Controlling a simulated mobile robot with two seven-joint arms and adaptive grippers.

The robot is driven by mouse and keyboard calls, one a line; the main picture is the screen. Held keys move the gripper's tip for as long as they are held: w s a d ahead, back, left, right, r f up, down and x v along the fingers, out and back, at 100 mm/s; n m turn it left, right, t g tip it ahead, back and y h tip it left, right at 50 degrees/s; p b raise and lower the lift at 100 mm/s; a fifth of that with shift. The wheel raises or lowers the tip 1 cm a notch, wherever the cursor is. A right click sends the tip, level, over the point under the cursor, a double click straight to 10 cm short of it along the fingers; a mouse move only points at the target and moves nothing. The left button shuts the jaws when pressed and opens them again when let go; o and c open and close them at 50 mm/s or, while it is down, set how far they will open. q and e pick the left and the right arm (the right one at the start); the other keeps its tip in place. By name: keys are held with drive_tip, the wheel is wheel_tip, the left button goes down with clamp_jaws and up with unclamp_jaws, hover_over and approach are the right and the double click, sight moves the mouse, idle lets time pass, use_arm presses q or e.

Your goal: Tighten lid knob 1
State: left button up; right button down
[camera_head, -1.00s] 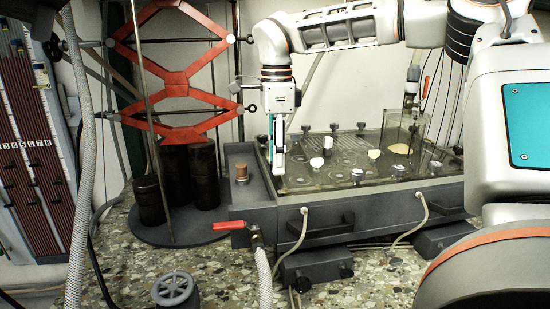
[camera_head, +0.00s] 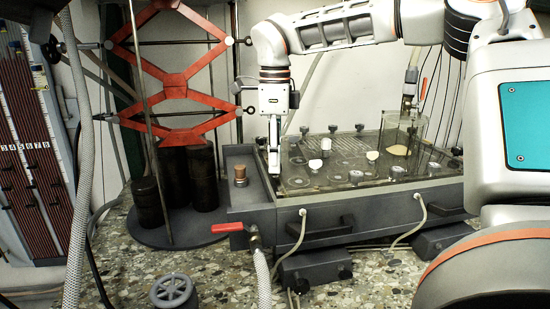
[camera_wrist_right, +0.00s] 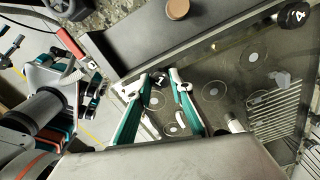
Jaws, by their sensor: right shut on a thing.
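Lid knob 1 (camera_wrist_right: 158,81) is a small black knob with a white 1, at the near left corner of the clear tank lid (camera_wrist_right: 215,72). My right gripper (camera_wrist_right: 166,82) points down over that corner, its teal-backed fingers on either side of the knob and shut on it. In the head view my right gripper (camera_head: 274,172) is seen edge-on at the lid's left corner and hides the knob. My left arm shows at the left of the right wrist view; its gripper (camera_wrist_right: 88,86) is away from the tank, and its finger opening is unclear.
Another knob marked 4 (camera_wrist_right: 293,16) and several black knobs stand along the lid's edges. A brown cork-like cap (camera_head: 240,170) stands left of the lid. A red-handled valve (camera_head: 228,228), hoses and a handwheel (camera_head: 173,290) are in front. Dark cylinders (camera_head: 202,177) stand left.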

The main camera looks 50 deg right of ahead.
drive_tip(key=m, duration=0.5)
drive_tip(key=shift+m, duration=0.3)
drive_tip(key=shift+f, duration=0.1)
idle(0.4)
drive_tip(key=c, duration=1.8)
unclamp_jaws()
wheel_tip(320, 180, up, 12)
drive_tip(key=shift+r, duration=0.1)
